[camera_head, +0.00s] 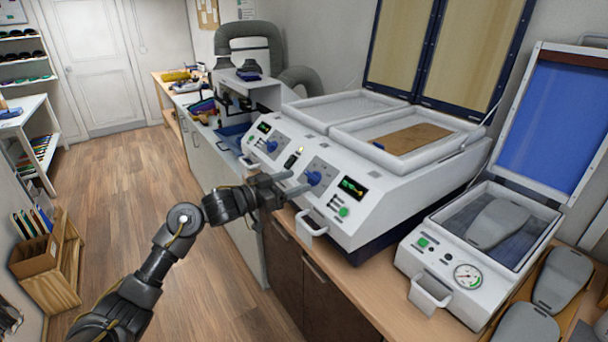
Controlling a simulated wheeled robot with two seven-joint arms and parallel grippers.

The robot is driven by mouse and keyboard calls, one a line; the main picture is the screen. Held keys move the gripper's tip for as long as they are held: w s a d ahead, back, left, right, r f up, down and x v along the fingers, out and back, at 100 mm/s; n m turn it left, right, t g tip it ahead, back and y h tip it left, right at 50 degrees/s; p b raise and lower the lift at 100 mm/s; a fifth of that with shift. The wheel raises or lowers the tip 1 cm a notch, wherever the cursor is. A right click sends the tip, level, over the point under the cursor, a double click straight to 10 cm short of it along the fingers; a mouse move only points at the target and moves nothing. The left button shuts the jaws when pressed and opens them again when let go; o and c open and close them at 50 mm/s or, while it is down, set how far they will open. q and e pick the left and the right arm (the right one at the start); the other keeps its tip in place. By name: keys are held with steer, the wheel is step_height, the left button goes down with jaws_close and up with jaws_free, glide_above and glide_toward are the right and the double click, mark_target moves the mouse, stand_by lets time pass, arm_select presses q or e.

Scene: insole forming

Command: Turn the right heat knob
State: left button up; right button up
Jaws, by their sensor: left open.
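The right heat knob (314,178) is a blue knob on the sloped front panel of the white heating machine (375,222), left of a lit display (353,188). A matching blue left knob (271,146) sits farther along the same panel. My left gripper (298,182) is open just in front of the right knob, its fingers pointing at it. The fingertips are very close to the knob; I cannot tell whether they touch it. My right gripper is not in view.
A front handle (311,228) projects below the panel. The machine's lids (447,50) stand raised, with a brown sheet (411,138) in the right bay. A press with a gauge (467,277) stands at right on the wooden counter.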

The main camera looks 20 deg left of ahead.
mark_target(308, 175)
arm_select(q)
steer(key=shift+p+x, duration=0.35)
steer(key=shift+x, duration=1.6)
steer(key=shift+c, duration=0.4)
steer(key=c, duration=0.9)
steer(key=shift+w+a+f+m+g+h+b, duration=0.15)
steer(key=shift+m+g+h+b, duration=0.25)
steer(key=shift+m+b, duration=0.25)
steer(key=shift+a+m+g+h+b, duration=0.1)
steer(key=shift+m+g+h+b, duration=0.3)
steer(key=shift+m, duration=0.35)
steer(key=m+g+b, duration=0.1)
steer(key=m, duration=0.1)
steer(key=m+g+h+b, duration=0.1)
steer(key=m+g+b, duration=0.1)
steer(key=m+g+h+b, duration=0.1)
steer(key=m+b, duration=0.1)
steer(key=shift+w+a+g, duration=0.15)
steer(key=shift+w+g, duration=0.15)
steer(key=shift+g, duration=0.1)
steer(key=shift+w+r+m+g+b, duration=0.1)
steer(key=shift+r+m+g+b, duration=0.05)
steer(key=shift+m+g+b, duration=0.45)
steer(key=shift+r+m+g+b, duration=0.15)
steer(key=shift+m+g+b, duration=0.2)
steer(key=shift+m, duration=0.35)
steer(key=shift+m+g, duration=0.25)
steer(key=shift+m, duration=0.05)
